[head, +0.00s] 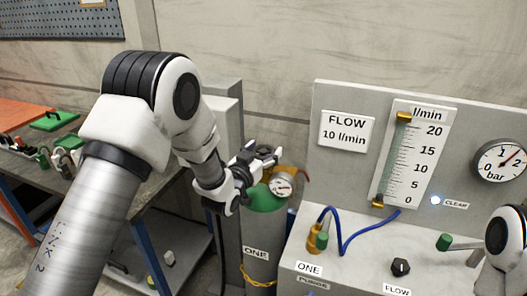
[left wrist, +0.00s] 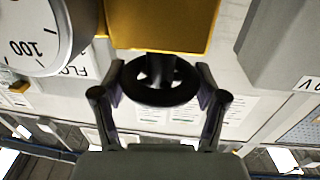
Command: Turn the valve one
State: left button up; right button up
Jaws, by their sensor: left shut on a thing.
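The black handwheel of valve one (head: 264,151) is on top of the grey gas cylinder with a green shoulder (head: 266,200), which carries a ONE label. My left gripper (head: 257,161) comes in from the left at the valve's height. In the left wrist view the round, spoked handwheel (left wrist: 160,97) lies between the two fingers of my left gripper (left wrist: 160,84), which is shut on its rim from both sides. The gripper partly hides the valve in the head view. My right gripper is out of view.
A small round gauge (head: 282,185) and brass fitting (left wrist: 160,22) sit close to the valve. The grey panel (head: 345,92) stands to the right, with a flow tube (head: 413,155) and bar gauge (head: 500,161). A workbench (head: 60,160) with tools is at left.

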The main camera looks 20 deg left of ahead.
pick_arm(q)
jog(key=shift+h, duration=0.3)
jog(key=shift+a+m+g+h+b, duration=0.1)
jog(key=shift+m+g+h+b, duration=0.35)
jog(key=shift+m+h, duration=0.65)
jog(key=shift+m+g+h+b, duration=0.35)
jog(key=shift+m+h, duration=0.35)
jog(key=shift+h, duration=0.5)
jog(key=m+g+h, duration=0.4)
jog(key=h, duration=0.1)
jog(key=shift+w+m+h, duration=0.1)
jog(key=shift+m+h, duration=0.2)
jog(key=shift+h, duration=0.1)
jog(key=m+g+h, duration=0.2)
jog(key=g, duration=0.2)
jog(key=shift+m, duration=0.4)
jog(key=m+g, duration=0.1)
jog(key=m+g+h+b, duration=0.1)
jog(key=g, duration=0.1)
jog(key=shift+f+m+g+h+b, duration=0.25)
jog(key=shift+m+g+h+b, duration=0.15)
jog(key=shift+r+m+g+h+b, duration=0.15)
jog(key=shift+m+g+b, duration=0.55)
jog(key=shift+g, duration=0.55)
jog(key=shift+m+g+h+b, duration=0.15)
jog(key=shift+m+g+b, duration=0.55)
jog(key=shift+g, duration=0.55)
jog(key=shift+r, duration=0.15)
jog(key=o, duration=1.2)
jog(key=shift+c, duration=0.2)
